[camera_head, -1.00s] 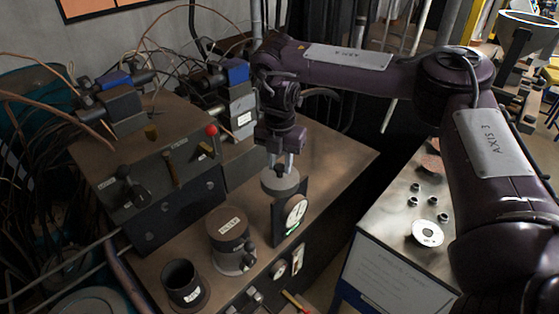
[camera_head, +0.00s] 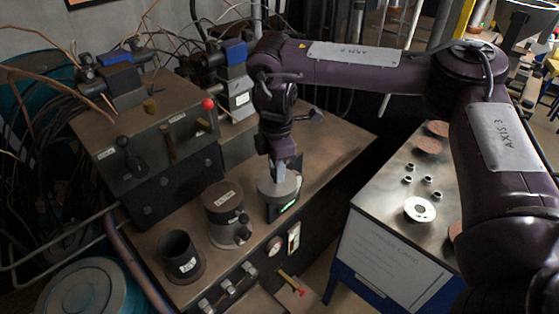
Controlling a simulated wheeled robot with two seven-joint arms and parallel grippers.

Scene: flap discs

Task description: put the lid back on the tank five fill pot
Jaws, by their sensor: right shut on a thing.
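The lid, a grey round disc with a knob (camera_head: 272,189), is held above the bench in the head view. My right gripper (camera_head: 279,170) points down and is shut on its knob. An open dark cylindrical pot (camera_head: 182,262) with a small pale label stands at the bench's front left, its mouth uncovered. The lid is to the right of this pot and apart from it. The label is too small to read. My left gripper is not in view.
A capped grey cylinder (camera_head: 225,208) with a side fitting stands between the open pot and the lid. A valve box (camera_head: 150,150) with levers and a red knob stands behind. A steel table (camera_head: 395,205) with a white disc and small nuts is at right.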

